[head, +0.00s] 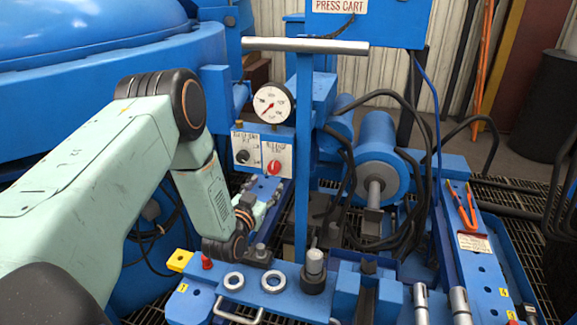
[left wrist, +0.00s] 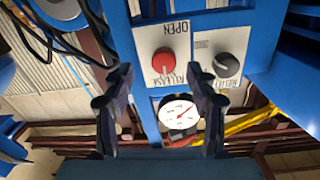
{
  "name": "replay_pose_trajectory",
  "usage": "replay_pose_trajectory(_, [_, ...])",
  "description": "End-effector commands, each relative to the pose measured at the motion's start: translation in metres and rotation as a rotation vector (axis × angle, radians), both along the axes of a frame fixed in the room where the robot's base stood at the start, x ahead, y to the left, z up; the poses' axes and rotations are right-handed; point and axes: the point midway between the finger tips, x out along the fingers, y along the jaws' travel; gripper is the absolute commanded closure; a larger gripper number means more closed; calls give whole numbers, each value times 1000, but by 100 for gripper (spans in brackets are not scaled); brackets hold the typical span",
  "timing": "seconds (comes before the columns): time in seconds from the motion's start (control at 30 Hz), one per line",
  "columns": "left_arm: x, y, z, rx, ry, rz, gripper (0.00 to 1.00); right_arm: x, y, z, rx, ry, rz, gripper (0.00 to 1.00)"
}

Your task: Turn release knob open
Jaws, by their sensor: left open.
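The red release knob (head: 274,167) sits on a white panel under the pressure gauge. In the left wrist view the knob (left wrist: 164,61) shows upside down, with the words RELEASE and OPEN on its plate. I cannot tell which way the knob points. My left gripper (head: 268,193) is low in front of the panel, small and partly hard to make out in the head view. In the left wrist view its two dark fingers (left wrist: 159,85) are spread apart, with the knob framed between them and nothing held. My right gripper is not in view.
A black selector knob (head: 242,156) is beside the red knob, and the gauge (head: 272,102) is above. A blue upright post (head: 303,160) with a grey crossbar stands just right of the panel. Black hoses and a blue cylinder (head: 377,150) are farther right.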

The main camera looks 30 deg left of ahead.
Motion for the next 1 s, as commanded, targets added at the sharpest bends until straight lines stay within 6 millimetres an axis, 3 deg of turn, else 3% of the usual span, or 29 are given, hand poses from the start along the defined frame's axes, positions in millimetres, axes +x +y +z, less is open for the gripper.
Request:
replay_pose_trajectory(0.2, [0,5,11,39,-44,4,42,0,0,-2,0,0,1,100])
replay_pose_trajectory(0.7, [64,17,9,37,-42,4,42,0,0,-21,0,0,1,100])
replay_pose_trajectory(1.0, [72,16,10,36,-40,2,42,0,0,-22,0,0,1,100])
